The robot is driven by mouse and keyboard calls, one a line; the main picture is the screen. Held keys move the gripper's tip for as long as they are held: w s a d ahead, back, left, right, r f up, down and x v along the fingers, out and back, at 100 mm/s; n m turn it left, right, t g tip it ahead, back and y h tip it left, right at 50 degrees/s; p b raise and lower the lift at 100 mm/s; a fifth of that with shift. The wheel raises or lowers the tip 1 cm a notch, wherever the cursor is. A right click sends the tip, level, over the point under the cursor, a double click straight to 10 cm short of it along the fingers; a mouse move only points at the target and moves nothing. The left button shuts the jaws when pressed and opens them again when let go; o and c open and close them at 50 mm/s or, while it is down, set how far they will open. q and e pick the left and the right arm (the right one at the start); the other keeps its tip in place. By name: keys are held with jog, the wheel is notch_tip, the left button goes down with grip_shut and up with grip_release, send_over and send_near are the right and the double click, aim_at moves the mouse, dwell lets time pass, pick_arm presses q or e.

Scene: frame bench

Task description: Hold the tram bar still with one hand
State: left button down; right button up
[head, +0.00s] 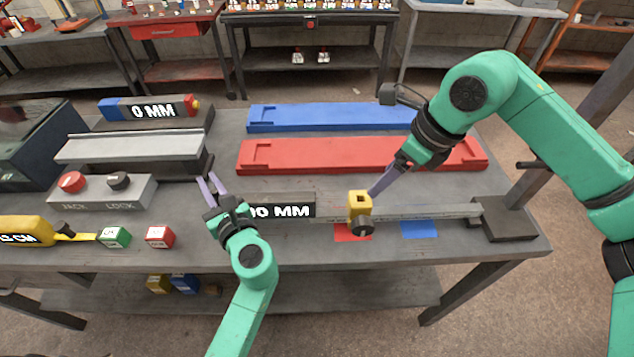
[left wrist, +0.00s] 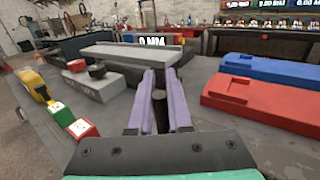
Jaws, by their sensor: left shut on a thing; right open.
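The tram bar (head: 430,212) looks like a long grey bar across the bench front, running into a dark mount (head: 505,220) at the right. A yellow slider (head: 358,199) with a dark knob (head: 363,227) sits on it. A dark readout (head: 285,208) showing MM lies at its left end, partly hidden by my left arm. My left gripper (head: 212,187) is left of the readout. In the left wrist view its purple fingers (left wrist: 159,110) are shut on a dark piece (left wrist: 158,98); I cannot tell whether it belongs to the bar. My right gripper (head: 380,184) is open beside the slider.
Red (head: 345,152) and blue (head: 330,117) trays lie behind the bar. A grey box with JACK and LOCK knobs (head: 110,191), a yellow tape (head: 25,230), and green (head: 114,236) and red (head: 159,236) cubes are at left. Red and blue patches mark the bench front.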

aim_at(367, 198)
jog(key=a+n+h, duration=0.1)
jog(key=w+a+n+g+h, duration=0.1)
jog(key=a+n, duration=0.1)
jog(key=a+f+n+h, duration=0.1)
jog(key=a, duration=0.1)
jog(key=shift+w+n+g+h, duration=0.15)
jog(key=shift+n+g+h, duration=0.15)
jog(key=d+f+n+h, duration=0.1)
jog(key=f, duration=0.2)
jog(key=d+f+n+h, duration=0.1)
jog(key=f+h, duration=0.1)
jog(key=f, duration=0.1)
jog(key=w+d+f+n+h, duration=0.1)
jog(key=f, duration=0.2)
jog(key=shift+f, duration=0.1)
jog(key=c, duration=1.1)
jog(key=d, duration=0.5)
jog(key=shift+w+d, duration=0.15)
jog(key=shift+w, duration=0.1)
